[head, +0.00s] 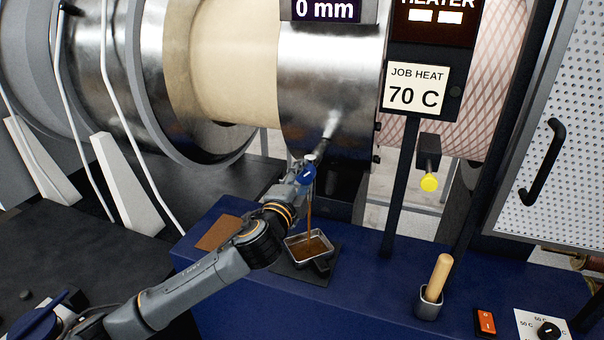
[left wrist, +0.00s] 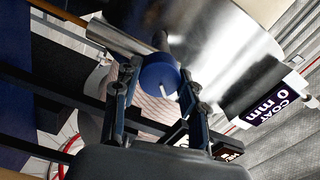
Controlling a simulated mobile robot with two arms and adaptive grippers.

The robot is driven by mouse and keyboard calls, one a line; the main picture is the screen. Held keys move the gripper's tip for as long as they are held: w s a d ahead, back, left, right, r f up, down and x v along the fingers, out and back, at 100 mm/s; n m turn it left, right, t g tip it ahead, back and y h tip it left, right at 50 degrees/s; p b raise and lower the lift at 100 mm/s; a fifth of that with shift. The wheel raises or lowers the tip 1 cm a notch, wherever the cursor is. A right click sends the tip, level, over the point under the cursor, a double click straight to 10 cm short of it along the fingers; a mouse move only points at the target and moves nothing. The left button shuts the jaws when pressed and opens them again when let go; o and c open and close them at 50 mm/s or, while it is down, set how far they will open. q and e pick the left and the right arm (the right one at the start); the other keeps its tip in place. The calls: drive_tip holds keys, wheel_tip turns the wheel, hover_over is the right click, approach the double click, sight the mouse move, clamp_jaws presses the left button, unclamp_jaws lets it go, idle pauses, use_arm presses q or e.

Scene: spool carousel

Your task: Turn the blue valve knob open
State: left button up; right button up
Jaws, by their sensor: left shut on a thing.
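The blue valve knob (head: 307,176) sits on a metal spout below the shiny steel drum in the head view. My left gripper (head: 303,173) reaches up to it from the left. In the left wrist view the round knob (left wrist: 158,74), with a white mark on its face, is between the two fingers of my left gripper (left wrist: 160,88), which is shut on it. A thin brown stream (head: 309,210) runs from the spout into a small metal tray (head: 291,241) holding brown liquid. My right gripper does not show.
A blue bench (head: 365,275) carries the tray on a dark pad, a brown sheet (head: 219,232) and a wooden-handled tool in a metal cup (head: 429,302). A post with a "70 C" sign (head: 416,88) stands right of the tray. A perforated door (head: 555,130) is at right.

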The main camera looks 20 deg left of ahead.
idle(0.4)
use_arm(q)
drive_tip(key=o, duration=1.1)
drive_tip(key=shift+o, duration=0.2)
drive_tip(key=s, duration=1.2)
drive_tip(key=shift+a, duration=0.2)
